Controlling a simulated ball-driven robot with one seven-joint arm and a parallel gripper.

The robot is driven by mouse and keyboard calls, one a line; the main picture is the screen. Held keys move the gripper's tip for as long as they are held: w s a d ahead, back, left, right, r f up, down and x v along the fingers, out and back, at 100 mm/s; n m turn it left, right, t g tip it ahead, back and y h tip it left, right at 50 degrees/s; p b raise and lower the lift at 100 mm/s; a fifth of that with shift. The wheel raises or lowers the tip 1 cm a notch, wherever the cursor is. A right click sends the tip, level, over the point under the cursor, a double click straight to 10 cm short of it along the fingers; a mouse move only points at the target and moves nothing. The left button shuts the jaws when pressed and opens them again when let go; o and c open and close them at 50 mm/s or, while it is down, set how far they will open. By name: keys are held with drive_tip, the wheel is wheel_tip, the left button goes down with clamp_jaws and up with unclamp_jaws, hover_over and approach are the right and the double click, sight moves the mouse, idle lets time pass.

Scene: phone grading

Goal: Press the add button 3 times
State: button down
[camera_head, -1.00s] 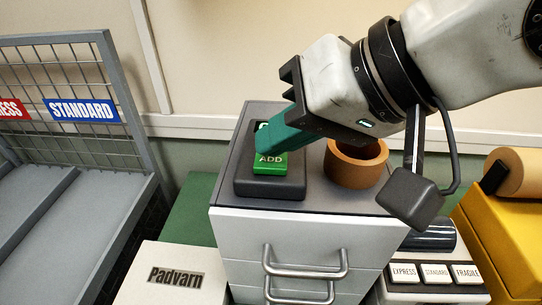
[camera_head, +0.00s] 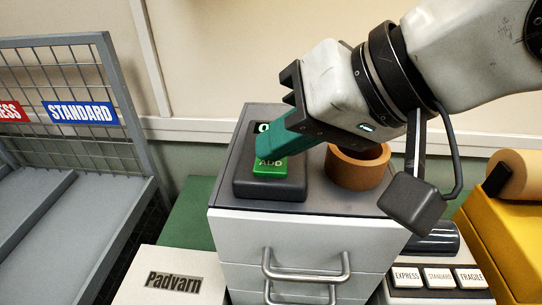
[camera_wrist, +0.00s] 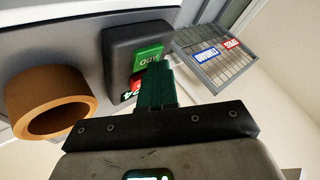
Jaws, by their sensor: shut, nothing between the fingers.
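The green ADD button (camera_head: 270,167) sits on a dark counter box (camera_head: 270,190) on top of the grey drawer cabinet. My gripper (camera_head: 262,150) is shut and empty, its teal fingers slanting down over the back part of the button. I cannot tell whether the tips touch it. The fingers hide part of the box's display (camera_head: 264,128). In the wrist view the button (camera_wrist: 148,57) lies just beyond my fingertips (camera_wrist: 155,68), with a red part (camera_wrist: 137,82) and the display partly covered beside them.
An orange-brown tape roll (camera_head: 357,167) stands on the cabinet right of the counter box, close under my gripper. A wire rack with a STANDARD sign (camera_head: 80,113) is at left. A label-button box (camera_head: 437,277) and a yellow machine (camera_head: 505,235) are at right.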

sight(280, 165)
drive_tip(key=shift+r, duration=0.85)
drive_tip(key=shift+r+p, duration=1.35)
drive_tip(key=shift+r, duration=1.15)
idle(0.8)
